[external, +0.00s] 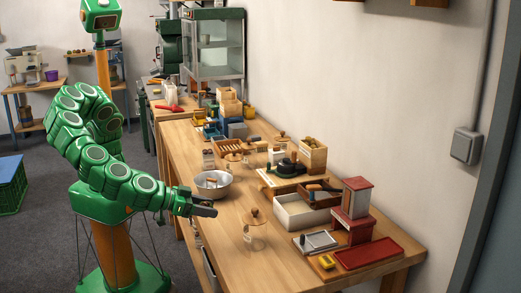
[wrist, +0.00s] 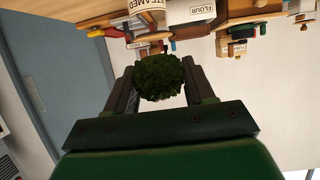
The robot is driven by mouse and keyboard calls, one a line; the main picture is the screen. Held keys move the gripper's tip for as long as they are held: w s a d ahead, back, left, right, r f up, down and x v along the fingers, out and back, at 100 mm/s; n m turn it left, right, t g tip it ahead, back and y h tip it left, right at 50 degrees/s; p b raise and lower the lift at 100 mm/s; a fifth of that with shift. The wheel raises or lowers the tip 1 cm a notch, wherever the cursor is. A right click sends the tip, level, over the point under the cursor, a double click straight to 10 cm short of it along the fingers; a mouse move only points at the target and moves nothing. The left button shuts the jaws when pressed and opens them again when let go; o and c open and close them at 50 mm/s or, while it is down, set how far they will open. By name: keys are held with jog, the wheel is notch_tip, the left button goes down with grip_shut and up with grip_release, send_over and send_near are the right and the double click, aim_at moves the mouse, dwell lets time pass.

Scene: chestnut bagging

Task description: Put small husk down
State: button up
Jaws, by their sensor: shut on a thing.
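The small husk (wrist: 160,80), a round, dark green, spiky ball, sits between the two dark fingers of my gripper (wrist: 158,70) in the wrist view. The fingers are shut on it, one on each side. In the external view my gripper (external: 205,211) is low by the front edge of the wooden table (external: 294,236), just in front of a metal bowl. The husk cannot be made out there. I cannot tell how far the gripper is above the table.
The metal bowl (external: 213,185) stands close behind my gripper. A clear round lid with a wooden knob (external: 254,212) lies to its right.

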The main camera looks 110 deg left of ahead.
jog(key=shift+w+f, duration=0.1)
jog(key=shift+f, duration=0.1)
jog(key=w+d+f, duration=0.3)
jog(key=w+f, duration=0.1)
jog(key=w, duration=0.5)
send_over(242, 269)
jog(key=shift+s+f, duration=0.2)
jog(key=shift+f, duration=1.05)
jog(key=shift+s+f, duration=0.15)
jog(key=shift+f, duration=1.1)
jog(key=shift+w+f, duration=0.1)
jog(key=shift+w+f, duration=0.25)
jog(key=shift+f, duration=1.4)
jog(key=shift+f, duration=0.15)
jog(key=o, duration=1)
